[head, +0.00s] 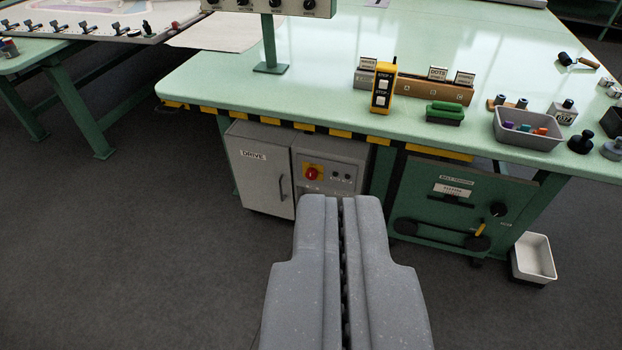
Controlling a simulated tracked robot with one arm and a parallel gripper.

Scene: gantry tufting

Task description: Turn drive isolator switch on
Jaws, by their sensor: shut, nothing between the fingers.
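A grey cabinet marked DRIVE (258,172) stands under the green table, its door shut, with a dark upright handle (281,182) at the door's right side. My gripper (341,199) is shut and empty, pointing forward in the lower middle. In the picture its tips lie just below the control box and hide its lower part; the gap to it is unclear.
The green table (330,60) has a black-and-yellow striped front edge above the boxes. To the right are a green panel (450,205) with a dark knob and a white bin (534,258) on the floor. The grey floor (130,260) at left is clear.

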